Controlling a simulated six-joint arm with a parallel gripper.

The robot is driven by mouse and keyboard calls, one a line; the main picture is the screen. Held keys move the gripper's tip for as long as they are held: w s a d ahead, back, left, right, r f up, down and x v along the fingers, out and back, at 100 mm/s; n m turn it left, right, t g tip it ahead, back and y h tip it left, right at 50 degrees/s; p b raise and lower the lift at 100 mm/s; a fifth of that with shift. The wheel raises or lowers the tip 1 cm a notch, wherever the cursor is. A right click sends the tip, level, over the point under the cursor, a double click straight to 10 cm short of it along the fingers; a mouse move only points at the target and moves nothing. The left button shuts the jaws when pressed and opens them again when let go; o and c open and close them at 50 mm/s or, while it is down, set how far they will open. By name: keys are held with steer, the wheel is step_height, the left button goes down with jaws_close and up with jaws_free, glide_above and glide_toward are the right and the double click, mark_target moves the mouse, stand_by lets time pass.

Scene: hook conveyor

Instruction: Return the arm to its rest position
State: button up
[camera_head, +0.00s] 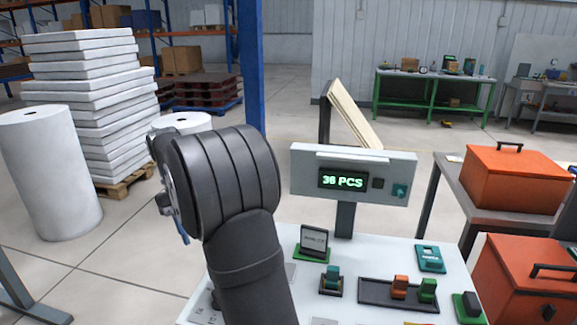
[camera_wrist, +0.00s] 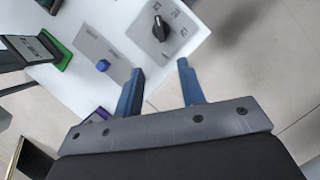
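My gripper shows in the wrist view with two blue fingers (camera_wrist: 158,82) apart and nothing between them. It hangs over the edge of the white panel table, with bare floor beyond. In the head view my dark arm rises at the centre left and bends to the left. There my gripper is mostly hidden behind the arm, and a bit of blue shows at its lower left.
The white table (camera_head: 385,260) carries a display reading "36 PCS" (camera_head: 343,181), a black tray (camera_head: 375,293) with orange and green pieces, and a black knob (camera_wrist: 160,27). Orange boxes (camera_head: 515,180) stand at right. White rolls and stacked sheets (camera_head: 95,90) stand at left.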

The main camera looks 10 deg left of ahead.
steer(key=x, duration=1.7)
steer(key=shift+s+d+f, duration=0.15)
steer(key=shift+d+f, duration=0.05)
steer(key=shift+m, duration=0.3)
steer(key=shift+a+r, duration=0.1)
